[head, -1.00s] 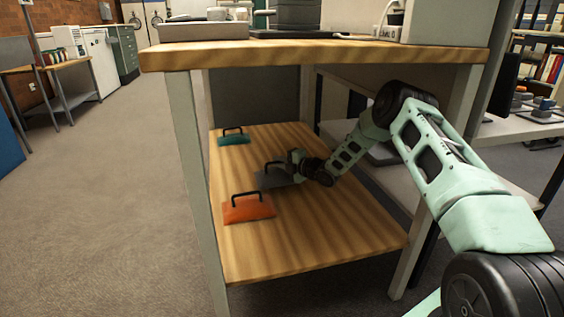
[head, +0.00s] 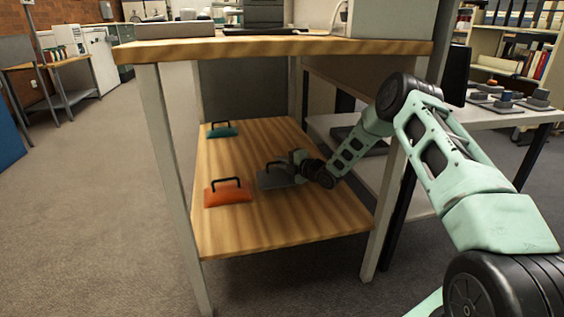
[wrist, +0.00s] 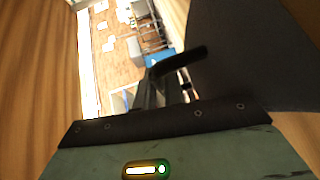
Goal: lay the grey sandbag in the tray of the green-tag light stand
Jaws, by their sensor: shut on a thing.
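The grey sandbag (head: 274,179) is at the lower wooden shelf, to the right of the orange sandbag. In the wrist view its dark handle (wrist: 182,62) lies by the jaws, and a dark grey surface (wrist: 245,50), probably the bag, fills the upper right. My gripper (head: 292,164) reaches in from the right under the bench top and is shut on the grey sandbag's handle. The fingertips are small and partly hidden; I cannot tell whether the bag touches the shelf. I cannot make out a light stand with a green tag.
An orange sandbag (head: 229,193) and a teal one (head: 222,131) lie on the shelf (head: 290,226). The bench top (head: 270,46) overhangs, with legs at the front corners. A white side table (head: 470,119) stands right. Open floor lies left.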

